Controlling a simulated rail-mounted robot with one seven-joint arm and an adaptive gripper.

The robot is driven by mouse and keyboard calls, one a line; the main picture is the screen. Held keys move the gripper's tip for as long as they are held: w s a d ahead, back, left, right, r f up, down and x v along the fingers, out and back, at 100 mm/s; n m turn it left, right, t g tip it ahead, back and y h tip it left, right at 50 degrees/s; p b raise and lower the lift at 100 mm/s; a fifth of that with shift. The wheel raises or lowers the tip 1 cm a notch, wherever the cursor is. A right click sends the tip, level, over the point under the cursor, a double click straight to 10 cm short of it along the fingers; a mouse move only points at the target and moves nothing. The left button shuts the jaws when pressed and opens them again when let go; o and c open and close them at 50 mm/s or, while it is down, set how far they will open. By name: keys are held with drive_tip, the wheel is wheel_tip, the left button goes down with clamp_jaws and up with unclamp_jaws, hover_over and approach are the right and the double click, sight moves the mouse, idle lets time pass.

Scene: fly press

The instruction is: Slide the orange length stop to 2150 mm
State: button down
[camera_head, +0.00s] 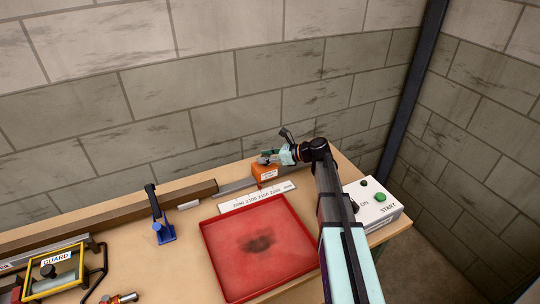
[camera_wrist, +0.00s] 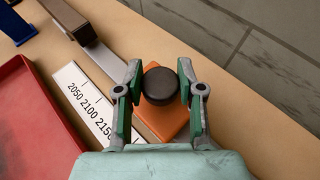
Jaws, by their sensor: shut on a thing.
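The orange length stop (camera_head: 265,172) sits on the grey metal rail (camera_head: 236,185) at the back right of the bench. It has a round dark knob (camera_wrist: 161,85) on top. My gripper (camera_wrist: 161,92) is shut on this knob, with one green-padded finger on each side. The white scale strip (camera_head: 255,197) lies in front of the stop, marked 2050, 2100, 2150 and 2200. In the wrist view, the scale (camera_wrist: 85,103) shows up to 2150, and my gripper hides the rest. The stop stands near the 2150 to 2200 end; its exact reading cannot be told.
A red tray (camera_head: 258,246) lies in front of the scale. A blue clamp (camera_head: 162,228) stands to the left. A brown bar (camera_head: 110,220) lies along the back. A control box with a green START button (camera_head: 380,197) is at right. A yellow guard frame (camera_head: 57,273) is front left.

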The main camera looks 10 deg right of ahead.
drive_tip(key=c, duration=0.7)
unclamp_jaws()
drive_tip(key=v, duration=1.2)
drive_tip(key=shift+d, duration=0.1)
